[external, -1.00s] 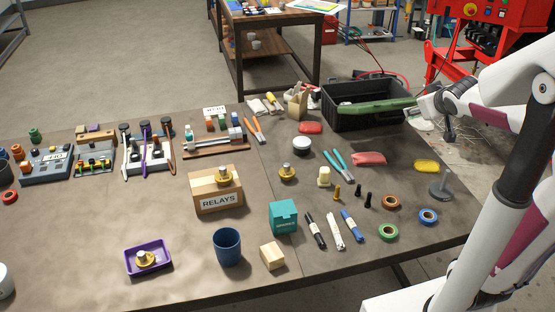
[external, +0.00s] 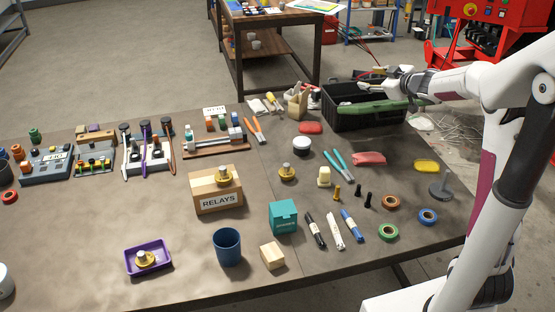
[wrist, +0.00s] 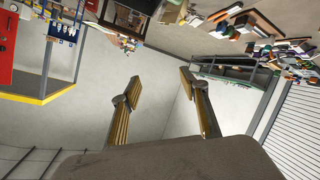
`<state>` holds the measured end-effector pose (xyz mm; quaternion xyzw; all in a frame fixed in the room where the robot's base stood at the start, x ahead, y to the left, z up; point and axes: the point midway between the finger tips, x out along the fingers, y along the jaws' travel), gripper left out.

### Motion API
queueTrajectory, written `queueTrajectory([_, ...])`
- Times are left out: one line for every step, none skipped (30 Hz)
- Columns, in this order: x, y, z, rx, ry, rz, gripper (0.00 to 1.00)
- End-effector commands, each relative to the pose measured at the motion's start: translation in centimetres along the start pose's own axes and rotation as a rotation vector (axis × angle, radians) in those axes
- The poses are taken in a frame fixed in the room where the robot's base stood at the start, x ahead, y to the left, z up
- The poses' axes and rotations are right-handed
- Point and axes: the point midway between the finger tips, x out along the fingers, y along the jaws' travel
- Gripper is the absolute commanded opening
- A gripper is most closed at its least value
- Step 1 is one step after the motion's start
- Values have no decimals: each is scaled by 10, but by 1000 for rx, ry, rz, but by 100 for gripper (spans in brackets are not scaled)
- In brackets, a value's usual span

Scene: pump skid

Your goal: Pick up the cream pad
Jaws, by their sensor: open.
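A small cream block-like piece (external: 324,176) stands on the table in the external view, between the gold-and-white knob piece and the teal-handled pliers. It is the nearest match to a cream pad, but its shape is too small to be sure. My gripper (external: 372,78) is well away from it, up and to the right in the picture, by the black crate (external: 372,120). In the wrist view my gripper (wrist: 160,86) has its two fingers wide apart with nothing between them. The cream piece cannot be made out in the wrist view.
A pink pad (external: 369,158), a yellow pad (external: 426,166) and a red pad (external: 310,128) lie nearby. Black and brass pegs (external: 337,193) stand close beside the cream piece. A teal box (external: 284,217) and several markers are in front.

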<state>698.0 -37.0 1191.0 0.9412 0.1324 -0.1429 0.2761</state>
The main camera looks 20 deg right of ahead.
Motion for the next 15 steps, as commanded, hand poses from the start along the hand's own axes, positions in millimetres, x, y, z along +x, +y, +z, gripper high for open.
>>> queueTrajectory([10, -4, 4, -10, 13, -26, 44])
queueTrajectory([16, -8, 6, -17, 23, -43, 44])
queueTrajectory([22, -12, 7, -24, 37, -66, 44])
queueTrajectory([27, -16, 9, -29, 48, -83, 44])
queueTrajectory([32, -19, 10, -36, 59, -102, 44])
queueTrajectory([38, -24, 13, -42, 72, -126, 44])
queueTrajectory([43, -28, 16, -46, 80, -145, 44])
queueTrajectory([47, -32, 17, -51, 91, -164, 44])
queueTrajectory([52, -38, 21, -56, 103, -191, 44])
queueTrajectory([56, -42, 24, -61, 112, -211, 44])
queueTrajectory([60, -47, 27, -64, 120, -231, 44])
queueTrajectory([64, -54, 31, -66, 131, -259, 44])
queueTrajectory([67, -58, 34, -71, 141, -281, 44])
queueTrajectory([70, -63, 37, -72, 148, -303, 44])
queueTrajectory([74, -70, 42, -75, 159, -332, 44])
